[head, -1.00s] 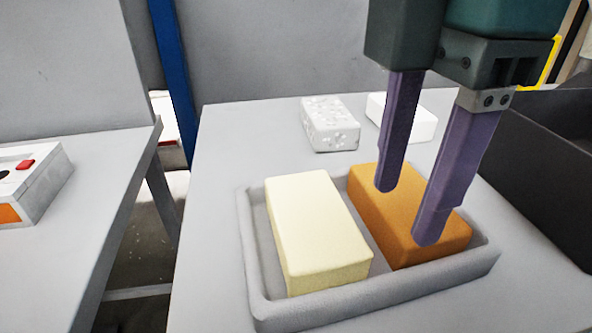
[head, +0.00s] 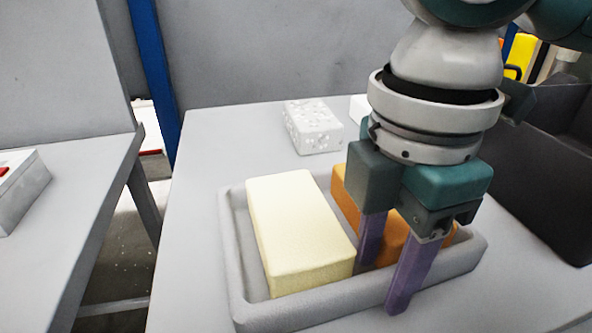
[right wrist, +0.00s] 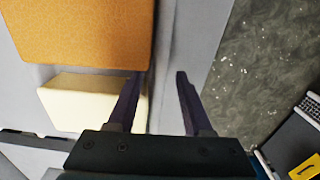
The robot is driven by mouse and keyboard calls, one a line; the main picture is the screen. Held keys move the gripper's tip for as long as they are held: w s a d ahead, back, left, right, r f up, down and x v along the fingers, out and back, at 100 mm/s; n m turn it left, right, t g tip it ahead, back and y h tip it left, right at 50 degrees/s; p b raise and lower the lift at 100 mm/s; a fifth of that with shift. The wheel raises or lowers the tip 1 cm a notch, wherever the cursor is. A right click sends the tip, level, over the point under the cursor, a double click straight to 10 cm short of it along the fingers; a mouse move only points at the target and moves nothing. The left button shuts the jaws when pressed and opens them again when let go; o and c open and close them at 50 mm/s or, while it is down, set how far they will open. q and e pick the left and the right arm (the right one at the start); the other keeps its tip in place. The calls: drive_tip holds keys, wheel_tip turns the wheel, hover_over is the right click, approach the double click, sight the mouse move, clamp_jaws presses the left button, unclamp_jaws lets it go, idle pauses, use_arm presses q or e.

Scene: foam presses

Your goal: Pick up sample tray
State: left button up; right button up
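The sample tray (head: 234,275) is a shallow grey tray on the grey table in the head view. It holds a cream block (head: 300,225) on the left and an orange block (head: 345,204) on the right, partly hidden behind my right gripper. My right gripper (head: 378,289) points down at the tray's near wall, its purple fingers apart. One finger is inside the tray, the other outside its near wall. In the right wrist view the tray wall (right wrist: 166,40) runs between the open fingers (right wrist: 160,76). Whether they touch it I cannot tell. My left gripper is out of view.
A speckled white block (head: 313,127) and a plain white block (head: 358,107), partly hidden, lie behind the tray. A dark bin (head: 540,185) stands to the right. A second table (head: 75,215) is at the left, across a gap. The table left of the tray is clear.

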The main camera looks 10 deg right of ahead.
clamp_jaws()
drive_tip(key=shift+r, duration=0.15)
idle(0.4)
